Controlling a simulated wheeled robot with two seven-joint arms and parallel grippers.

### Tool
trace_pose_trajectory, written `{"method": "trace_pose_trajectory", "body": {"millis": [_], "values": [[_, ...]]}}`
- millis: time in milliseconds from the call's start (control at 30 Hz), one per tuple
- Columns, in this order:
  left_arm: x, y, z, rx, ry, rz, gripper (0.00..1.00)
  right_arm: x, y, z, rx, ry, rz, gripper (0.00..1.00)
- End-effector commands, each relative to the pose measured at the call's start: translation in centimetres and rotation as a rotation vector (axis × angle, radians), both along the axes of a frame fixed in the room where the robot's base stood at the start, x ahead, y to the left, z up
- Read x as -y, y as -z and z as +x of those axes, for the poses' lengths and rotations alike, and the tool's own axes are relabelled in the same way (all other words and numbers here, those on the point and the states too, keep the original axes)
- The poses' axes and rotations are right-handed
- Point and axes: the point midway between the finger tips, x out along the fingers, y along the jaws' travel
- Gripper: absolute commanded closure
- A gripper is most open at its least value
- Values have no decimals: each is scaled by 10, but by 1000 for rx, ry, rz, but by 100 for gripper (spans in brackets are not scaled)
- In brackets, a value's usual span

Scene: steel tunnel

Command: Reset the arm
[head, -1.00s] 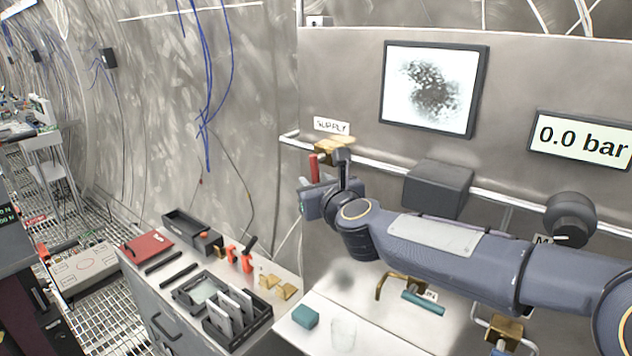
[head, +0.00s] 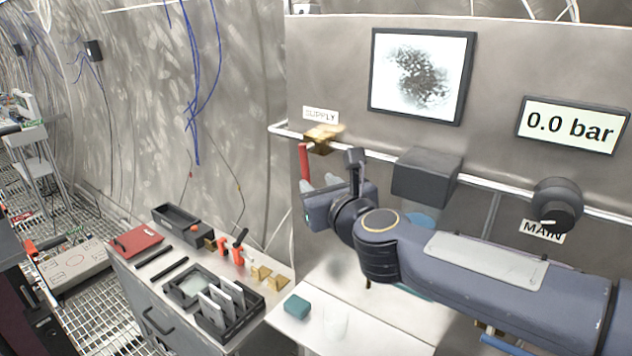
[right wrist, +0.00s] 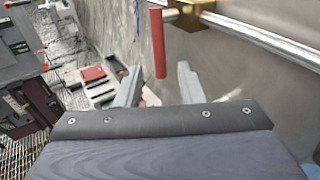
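My right arm crosses the head view from the right. Its gripper (head: 318,183) is just below the supply valve, with two pale fingers spread apart and nothing between them. The right wrist view shows the same open fingers (right wrist: 158,86). My left gripper is in neither view.
A grey box (head: 427,176) and a dark MAIN knob (head: 557,205) are on the panel beside my arm. The gauge display (head: 571,126) reads 0.0 bar.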

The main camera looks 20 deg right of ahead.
Motion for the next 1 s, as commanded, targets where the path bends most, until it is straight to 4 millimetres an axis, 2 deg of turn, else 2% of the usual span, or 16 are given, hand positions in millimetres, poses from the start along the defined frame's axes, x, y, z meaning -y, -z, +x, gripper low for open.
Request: {"method": "trace_pose_trajectory", "body": {"millis": [367, 467, 533, 567, 667, 700, 800, 900, 1000], "values": [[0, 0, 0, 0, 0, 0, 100, 0, 0, -1, 1, -5, -10, 65], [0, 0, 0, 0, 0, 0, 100, -1, 1, -10, 15, -58, -124, 65], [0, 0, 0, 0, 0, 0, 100, -1, 5, -25, 36, -142, -315, 65], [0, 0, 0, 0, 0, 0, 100, -2, 9, -35, 48, -191, -427, 65], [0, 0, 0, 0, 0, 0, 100, -5, 38, -78, 86, -403, -882, 65], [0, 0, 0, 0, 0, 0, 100, -5, 56, -99, 100, -504, -1080, 65], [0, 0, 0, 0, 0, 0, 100, -1, 109, -153, 133, -780, -1530, 65], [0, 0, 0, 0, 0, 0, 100, 8, 155, -201, 167, -1040, -1841, 65], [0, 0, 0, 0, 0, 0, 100, 19, 190, -239, 204, -1262, -2036, 65]]}}
